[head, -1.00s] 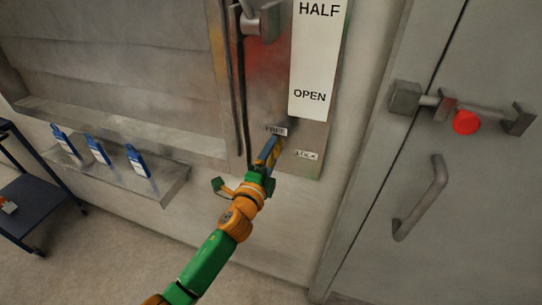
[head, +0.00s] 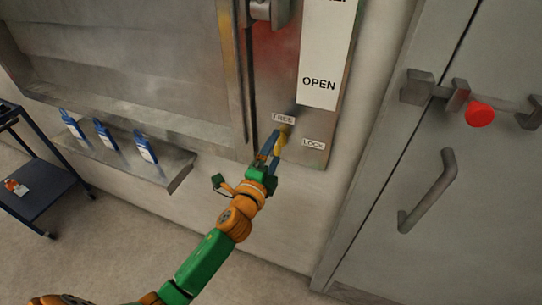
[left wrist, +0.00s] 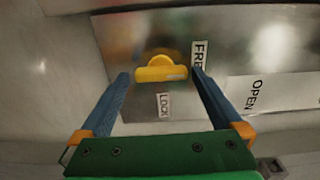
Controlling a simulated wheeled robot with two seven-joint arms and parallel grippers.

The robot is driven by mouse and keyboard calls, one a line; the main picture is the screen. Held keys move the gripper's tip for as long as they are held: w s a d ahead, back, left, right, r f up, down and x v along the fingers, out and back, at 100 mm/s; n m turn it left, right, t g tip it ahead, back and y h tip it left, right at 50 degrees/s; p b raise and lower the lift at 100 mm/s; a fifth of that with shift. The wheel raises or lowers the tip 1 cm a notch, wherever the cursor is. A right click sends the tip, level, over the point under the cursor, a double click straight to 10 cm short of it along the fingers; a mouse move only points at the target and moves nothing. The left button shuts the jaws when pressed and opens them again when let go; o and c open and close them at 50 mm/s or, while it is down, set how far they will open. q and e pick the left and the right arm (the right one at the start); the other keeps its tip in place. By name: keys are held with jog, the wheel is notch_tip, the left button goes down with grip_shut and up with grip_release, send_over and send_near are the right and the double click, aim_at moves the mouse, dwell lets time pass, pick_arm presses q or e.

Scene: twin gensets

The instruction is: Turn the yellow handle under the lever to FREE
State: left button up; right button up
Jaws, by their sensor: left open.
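The yellow handle (head: 281,141) is low on the metal panel, below the white scale and near the FREE label (head: 282,119) and LOCK label (head: 313,145). In the left wrist view the yellow handle (left wrist: 160,74) is a short bar with a rounded hub. There the FREE label (left wrist: 199,54) is just right of it and the LOCK label (left wrist: 163,104) below it. My left gripper (head: 274,147) is open, its blue fingers on either side of the handle; contact cannot be told. The lever (head: 263,10) is at the top edge, partly cut off. My right gripper is not in view.
A grey door with a handle (head: 428,190) and a red-knobbed bolt (head: 480,114) stands at right. A blue cart (head: 42,190) stands at far left. The floor below is clear.

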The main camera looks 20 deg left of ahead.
pick_arm(q)
jog(key=s, duration=0.4)
jog(key=shift+s+a, duration=0.1)
jog(key=shift+s, duration=0.05)
jog(key=s+a+f+n+g, duration=0.1)
jog(key=s+f+n+g, duration=0.3)
jog(key=f, duration=1)
jog(key=s+a+f+n+g, duration=0.1)
jog(key=s+f+n+g, duration=0.3)
jog(key=f, duration=1)
jog(key=s+f+n+g, duration=0.2)
jog(key=s+f, duration=0.3)
jog(key=s, duration=0.5)
jog(key=s+f+n+g, duration=0.3)
jog(key=s+f+g, duration=0.1)
jog(key=s, duration=0.6)
jog(key=s+a+f+n+g, duration=0.1)
jog(key=s+f+n+g, duration=0.1)
jog(key=s+f, duration=0.5)
jog(key=s+g, duration=0.1)
jog(key=s, duration=0.2)
jog(key=shift+s+n+y, duration=0.3)
jog(key=shift+s+n, duration=0.1)
